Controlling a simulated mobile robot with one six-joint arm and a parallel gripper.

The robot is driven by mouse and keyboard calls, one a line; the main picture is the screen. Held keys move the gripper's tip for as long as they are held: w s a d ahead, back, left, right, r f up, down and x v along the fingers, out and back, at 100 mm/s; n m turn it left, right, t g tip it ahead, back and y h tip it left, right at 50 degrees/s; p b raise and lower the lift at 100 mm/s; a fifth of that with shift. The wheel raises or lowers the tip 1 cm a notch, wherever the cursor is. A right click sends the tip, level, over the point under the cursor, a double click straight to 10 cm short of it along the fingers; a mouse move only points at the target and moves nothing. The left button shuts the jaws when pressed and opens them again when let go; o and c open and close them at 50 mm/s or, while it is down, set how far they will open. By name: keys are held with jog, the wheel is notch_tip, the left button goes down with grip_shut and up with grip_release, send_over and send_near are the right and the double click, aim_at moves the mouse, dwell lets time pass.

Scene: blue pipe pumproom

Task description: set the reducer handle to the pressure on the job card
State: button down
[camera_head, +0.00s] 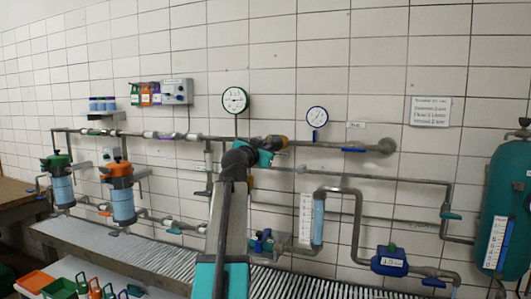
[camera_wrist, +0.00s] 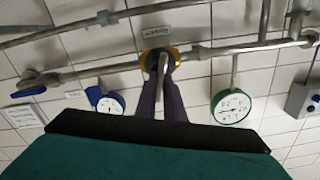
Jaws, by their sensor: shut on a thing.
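The reducer (camera_wrist: 174,52), with a yellow-orange rim, sits on the wall pipe in the wrist view. A grey bar-like handle (camera_wrist: 162,62) stands out from its middle. My gripper (camera_wrist: 160,80) is shut on this handle, its dark fingers either side of it. In the head view my gripper (camera_head: 265,152) is at the reducer (camera_head: 281,142) and hides most of it. The job card (camera_head: 430,111) hangs on the wall at right; its several lines are too small to read surely. A green-rimmed gauge (camera_head: 235,100) and a blue-rimmed gauge (camera_head: 317,117) flank the reducer.
Pipes with blue and teal valve handles (camera_head: 354,149) run close to the wall around my arm. A teal tank (camera_head: 510,200) stands at far right. A ribbed bench (camera_head: 290,285) runs below.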

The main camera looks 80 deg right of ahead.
dwell(0.4)
jog(key=c, duration=1.9)
grip_release()
jog(key=shift+o, duration=0.2)
jog(key=shift+a, duration=0.15)
jog(key=w+a+b, duration=0.1)
jog(key=w+a, duration=0.1)
jog(key=a, duration=1.1)
jog(key=shift+w+a+b, duration=0.15)
jog(key=shift+w+b, duration=0.15)
jog(key=shift+b, duration=0.05)
